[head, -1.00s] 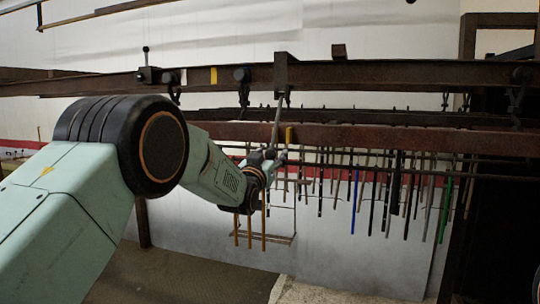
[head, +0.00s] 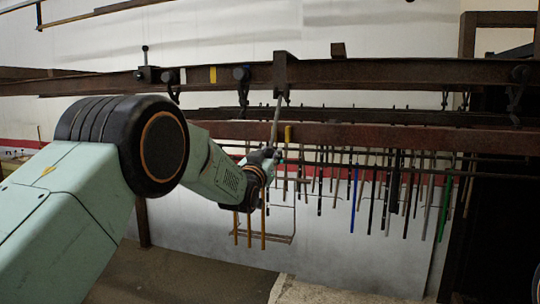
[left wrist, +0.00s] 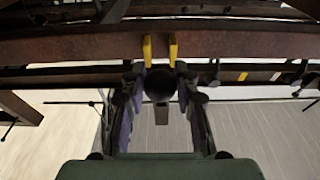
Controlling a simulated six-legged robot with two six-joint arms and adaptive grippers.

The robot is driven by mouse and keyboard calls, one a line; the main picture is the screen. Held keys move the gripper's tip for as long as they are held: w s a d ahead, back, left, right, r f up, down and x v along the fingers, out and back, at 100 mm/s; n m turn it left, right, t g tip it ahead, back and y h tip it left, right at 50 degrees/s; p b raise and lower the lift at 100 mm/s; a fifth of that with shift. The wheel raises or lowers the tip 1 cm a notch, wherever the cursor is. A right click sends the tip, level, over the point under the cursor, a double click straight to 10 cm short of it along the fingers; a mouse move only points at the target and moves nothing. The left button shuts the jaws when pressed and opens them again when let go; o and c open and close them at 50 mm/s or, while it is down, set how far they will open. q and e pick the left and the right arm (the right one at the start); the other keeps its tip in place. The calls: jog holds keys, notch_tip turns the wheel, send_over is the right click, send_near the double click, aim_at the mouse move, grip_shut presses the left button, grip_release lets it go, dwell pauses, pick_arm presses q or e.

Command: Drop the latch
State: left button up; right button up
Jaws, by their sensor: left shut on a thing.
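My left gripper (head: 270,154) reaches up from the left to just below the lower brown rail. It is shut on the lower end of a thin grey hanging rod (head: 277,118), which comes down from a bracket on the upper rail (head: 400,73). In the left wrist view a dark round knob (left wrist: 160,85) sits between the two fingers. A small block with an upright knobbed lever (head: 145,72) stands on the upper rail at left; I cannot tell whether it or the held rod is the latch. My right gripper is not in view.
The lower brown rail (head: 370,137) runs just above my gripper. Several rods, one blue (head: 353,200) and one green (head: 444,208), hang to the right. Yellow posts (left wrist: 147,50) stand near the knob. The floor (head: 185,280) below is clear.

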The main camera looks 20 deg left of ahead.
pick_arm(q)
jog(key=shift+w, duration=0.1)
jog(key=shift+w+f+b, duration=0.35)
jog(key=shift+w+f, duration=0.05)
jog(key=shift+w, duration=0.2)
jog(key=shift+w+d+f, duration=0.1)
jog(key=shift+w+f, duration=0.5)
jog(key=shift+w, duration=0.35)
jog(key=shift+w+f+b, duration=0.15)
jog(key=shift+w+b, duration=0.15)
jog(key=shift+w, duration=0.2)
jog(key=shift+w+f, duration=0.25)
jog(key=shift+w, duration=0.45)
jog(key=shift+w+f, duration=0.25)
jog(key=shift+w, duration=0.4)
jog(key=shift+c, duration=0.2)
jog(key=o, duration=1.1)
jog(key=shift+c, duration=0.2)
jog(key=shift+r, duration=0.1)
